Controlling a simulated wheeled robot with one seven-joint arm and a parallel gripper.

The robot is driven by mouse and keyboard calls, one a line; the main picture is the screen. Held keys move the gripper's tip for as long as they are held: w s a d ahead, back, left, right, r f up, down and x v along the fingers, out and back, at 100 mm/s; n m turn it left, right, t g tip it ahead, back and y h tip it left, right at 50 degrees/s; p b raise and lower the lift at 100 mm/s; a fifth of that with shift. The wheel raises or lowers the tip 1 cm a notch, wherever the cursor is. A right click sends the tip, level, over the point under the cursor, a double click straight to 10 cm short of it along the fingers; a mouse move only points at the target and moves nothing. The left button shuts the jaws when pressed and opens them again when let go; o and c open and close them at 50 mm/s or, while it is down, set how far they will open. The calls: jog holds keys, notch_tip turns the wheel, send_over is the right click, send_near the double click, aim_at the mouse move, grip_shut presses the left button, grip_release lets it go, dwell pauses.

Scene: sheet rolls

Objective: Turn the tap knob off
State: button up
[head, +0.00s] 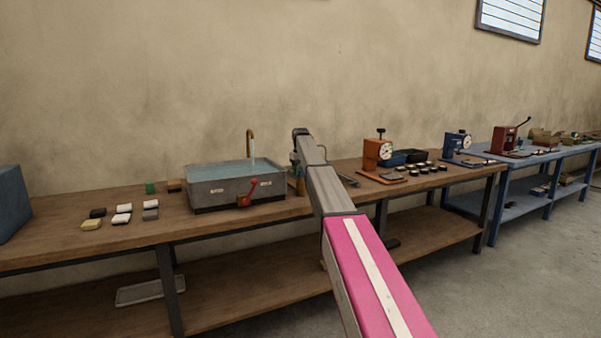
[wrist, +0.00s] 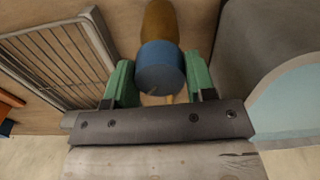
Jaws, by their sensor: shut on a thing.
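The grey sink basin (head: 215,193) stands on the wooden bench, filled with pale blue water. A brass tap spout (head: 250,140) rises behind it, and a thin stream of water runs from it into the basin. A blue round knob (wrist: 160,66) on a brass-brown post (wrist: 160,22) is beside the basin in the wrist view. My gripper (wrist: 160,82) is shut on the blue knob, one green finger on each side. In the head view my gripper (head: 296,162) is at the basin's right end, and the knob is hidden there.
A red lever (head: 252,187) sits on the basin's front. A wire rack (wrist: 60,62) lies left of the knob in the wrist view. Several small blocks (head: 123,208) lie on the bench's left part. An orange device (head: 376,153) stands to the right.

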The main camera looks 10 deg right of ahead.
aim_at(300, 170)
jog(key=n, duration=0.4)
jog(key=shift+n, duration=2.2)
jog(key=o, duration=0.9)
jog(key=shift+r, duration=0.1)
notch_tip(300, 170, up, 11)
jog(key=shift+f, duration=0.2)
